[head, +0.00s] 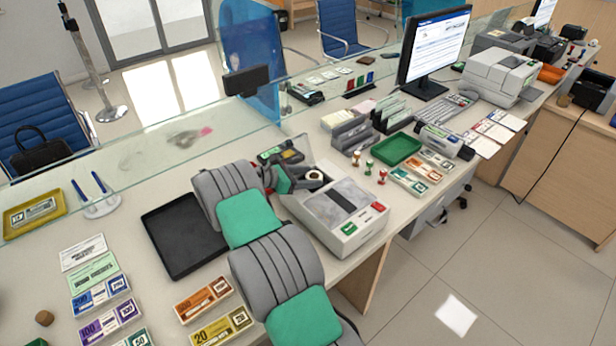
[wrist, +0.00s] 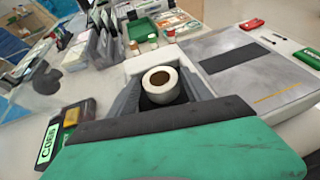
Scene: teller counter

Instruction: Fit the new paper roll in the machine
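The machine (head: 337,222) is a pale counter unit with a grey top and red and green keys. It also shows at the right in the wrist view (wrist: 245,75). A white paper roll (head: 314,177) with a brown core is at the machine's open back-left end. In the wrist view the roll (wrist: 160,86) lies between the two dark fingers of my gripper (wrist: 162,92), which appear to touch both its sides. The roll's underside and the floor of the bay are hidden, so I cannot tell whether it rests on anything.
A dark card terminal (head: 280,153) stands just behind my gripper. Small stamps (head: 369,164) and a green tray (head: 400,149) are behind the machine. An empty black tray (head: 183,240) lies left of my arm. A glass screen runs along the counter's far side.

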